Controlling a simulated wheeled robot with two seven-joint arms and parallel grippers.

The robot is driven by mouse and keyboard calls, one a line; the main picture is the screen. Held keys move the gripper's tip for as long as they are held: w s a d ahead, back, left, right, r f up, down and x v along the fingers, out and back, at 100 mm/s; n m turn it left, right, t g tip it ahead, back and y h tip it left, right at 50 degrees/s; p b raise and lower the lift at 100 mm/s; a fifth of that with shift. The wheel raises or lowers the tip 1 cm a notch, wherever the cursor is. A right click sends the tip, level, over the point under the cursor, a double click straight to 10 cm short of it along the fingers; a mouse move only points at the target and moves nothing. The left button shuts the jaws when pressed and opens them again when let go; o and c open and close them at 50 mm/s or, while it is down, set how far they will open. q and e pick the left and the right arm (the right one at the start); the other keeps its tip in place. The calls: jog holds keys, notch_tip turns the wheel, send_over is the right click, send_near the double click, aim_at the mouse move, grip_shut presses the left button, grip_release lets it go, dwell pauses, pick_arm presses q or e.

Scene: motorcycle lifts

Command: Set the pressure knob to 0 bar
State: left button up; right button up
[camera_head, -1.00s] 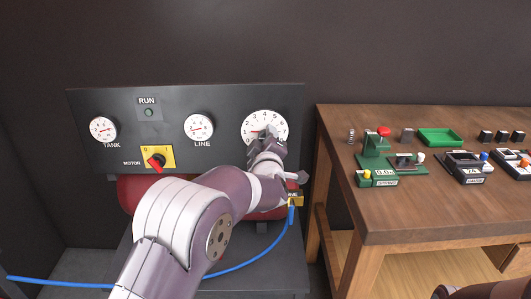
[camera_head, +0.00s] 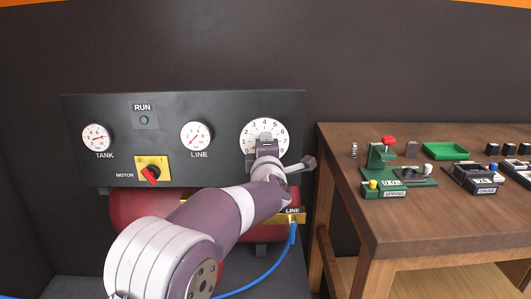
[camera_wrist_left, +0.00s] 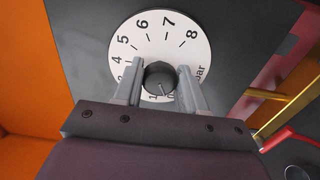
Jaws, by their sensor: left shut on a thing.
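The pressure knob is a dark round knob (camera_wrist_left: 160,76) in the middle of a white dial (camera_wrist_left: 120,48), marked in bar, on the black panel. In the left wrist view its pale mark points to the low end, close to 0; the exact reading is hard to tell. My left gripper (camera_wrist_left: 160,84) is shut on the knob, one finger on each side. In the head view the gripper (camera_head: 265,141) covers the knob and the lower part of the dial (camera_head: 252,128). My right gripper is not in view.
The panel (camera_head: 230,108) also bears a TANK gauge (camera_head: 97,138), a LINE gauge (camera_head: 196,136) with its needle low, and a red motor switch (camera_head: 151,174). A blue hose (camera_head: 270,262) hangs below. A wooden bench (camera_head: 400,225) with several small devices stands right.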

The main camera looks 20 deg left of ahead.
pick_arm(q)
jog(key=shift+f, duration=0.1)
dwell(0.3)
jog(key=o, duration=0.8)
jog(key=shift+d, duration=0.1)
jog(key=shift+c, duration=0.2)
jog(key=shift+o, duration=1.4)
jog(key=v, duration=1.2)
jog(key=shift+s, duration=0.3)
jog(key=shift+d, duration=0.1)
